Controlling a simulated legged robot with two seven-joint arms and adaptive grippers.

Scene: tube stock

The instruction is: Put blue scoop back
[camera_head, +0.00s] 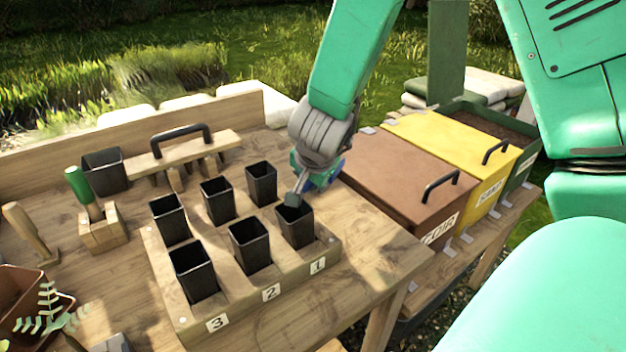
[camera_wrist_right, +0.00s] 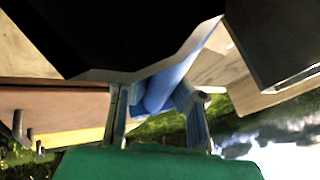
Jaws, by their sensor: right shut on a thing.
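The blue scoop (camera_head: 326,178) is mostly hidden behind my right gripper (camera_head: 308,180) in the head view; only small blue parts show. In the right wrist view its blue handle (camera_wrist_right: 166,88) lies between the two fingers of the right gripper (camera_wrist_right: 158,100), which is shut on it. The gripper is low over the back right of the pot rack (camera_head: 340,252), above the black pot (camera_head: 296,228) in row 1. A grey tip reaches to that pot's rim; I cannot tell whether it touches. My left gripper is not in view.
Several square black pots stand in the numbered rack. A green-handled tool (camera_head: 79,185) stands in a wooden block (camera_head: 103,230). A black-handled wooden piece (camera_head: 190,150) lies behind. Brown (camera_head: 400,165) and yellow (camera_head: 450,135) lidded bins stand at the right.

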